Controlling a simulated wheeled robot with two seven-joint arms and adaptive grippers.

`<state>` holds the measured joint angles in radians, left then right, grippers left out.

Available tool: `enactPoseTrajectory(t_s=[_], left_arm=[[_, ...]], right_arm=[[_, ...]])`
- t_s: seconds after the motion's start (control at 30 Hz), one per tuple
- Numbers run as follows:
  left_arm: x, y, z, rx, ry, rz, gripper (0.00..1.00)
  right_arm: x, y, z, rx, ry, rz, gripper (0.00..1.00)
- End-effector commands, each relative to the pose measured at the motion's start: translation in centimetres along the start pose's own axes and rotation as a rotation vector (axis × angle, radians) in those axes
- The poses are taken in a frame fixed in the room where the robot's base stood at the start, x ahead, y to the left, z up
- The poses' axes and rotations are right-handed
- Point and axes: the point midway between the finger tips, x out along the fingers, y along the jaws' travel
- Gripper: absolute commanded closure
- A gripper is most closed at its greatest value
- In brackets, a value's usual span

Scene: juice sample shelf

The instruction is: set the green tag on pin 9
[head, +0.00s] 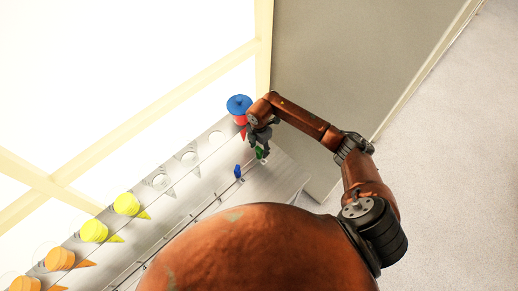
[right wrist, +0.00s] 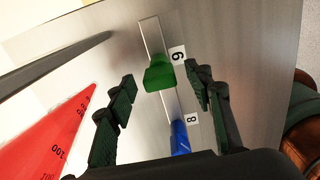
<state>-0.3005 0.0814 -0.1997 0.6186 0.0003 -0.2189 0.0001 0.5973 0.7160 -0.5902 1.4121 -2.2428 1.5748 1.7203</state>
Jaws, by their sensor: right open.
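The green tag (right wrist: 159,73) stands at a pale strip beside the label that reads as 9 (right wrist: 177,54) in the right wrist view. It lies between the two spread fingers of my right gripper (right wrist: 162,86), with a gap on each side. The fingers are open and hold nothing. I cannot make out the pin under the tag, nor how deep the tag sits. In the head view the green tag (head: 259,153) shows just below my right gripper (head: 261,146), near the shelf's right end. My left gripper is not in view.
A blue tag (right wrist: 180,137) stands by label 8 (right wrist: 191,118), close to the gripper. A blue-topped red container (head: 238,106) stands behind the gripper, with a red pointed piece (right wrist: 62,130) near the left finger. Yellow (head: 94,231) and orange (head: 60,260) items stand farther left.

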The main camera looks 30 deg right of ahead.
Motion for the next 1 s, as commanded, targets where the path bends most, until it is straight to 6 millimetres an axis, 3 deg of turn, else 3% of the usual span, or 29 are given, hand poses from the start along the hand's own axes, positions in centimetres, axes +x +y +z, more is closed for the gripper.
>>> enactPoseTrajectory(t_s=[0.53,0.7,1.0], left_arm=[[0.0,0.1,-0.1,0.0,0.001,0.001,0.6],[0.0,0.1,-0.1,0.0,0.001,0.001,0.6],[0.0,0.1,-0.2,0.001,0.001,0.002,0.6]], right_arm=[[-10.0,0.1,0.0,-0.001,-0.001,0.004,0.53],[-11.3,0.0,0.0,0.0,-0.001,0.001,0.53],[-11.5,0.0,0.0,0.0,0.0,0.001,0.53]])
